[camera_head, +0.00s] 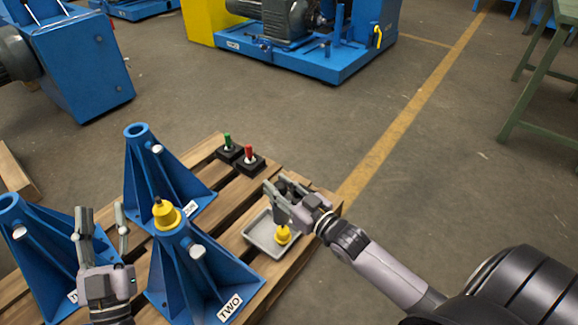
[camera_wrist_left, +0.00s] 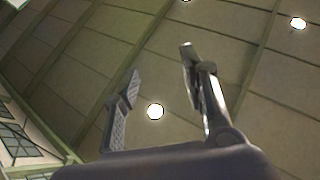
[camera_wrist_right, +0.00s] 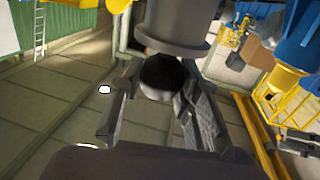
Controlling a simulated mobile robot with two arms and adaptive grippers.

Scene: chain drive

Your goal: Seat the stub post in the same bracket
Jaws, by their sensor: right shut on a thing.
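My right gripper (camera_head: 272,190) is above the grey tray and is shut on a grey post. In the right wrist view this post (camera_wrist_right: 178,22) has a broad grey cylinder and a dark rounded end between the fingers (camera_wrist_right: 160,100). The blue bracket marked TWO (camera_head: 190,285) stands at the front with a yellow cap (camera_head: 166,216) on its top and a pale-ended stub on its face. Two more blue brackets stand behind (camera_head: 155,185) and at left (camera_head: 38,265). My left gripper (camera_head: 103,222) is open and empty between the brackets; its fingers also show apart in the left wrist view (camera_wrist_left: 160,85).
The grey tray (camera_head: 258,240) holds a yellow piece (camera_head: 283,236). Green (camera_head: 228,146) and red (camera_head: 249,158) switches sit on the wooden pallet's (camera_head: 205,152) back edge. Open floor lies behind, then blue machines (camera_head: 310,50). A green bench (camera_head: 548,95) stands at right.

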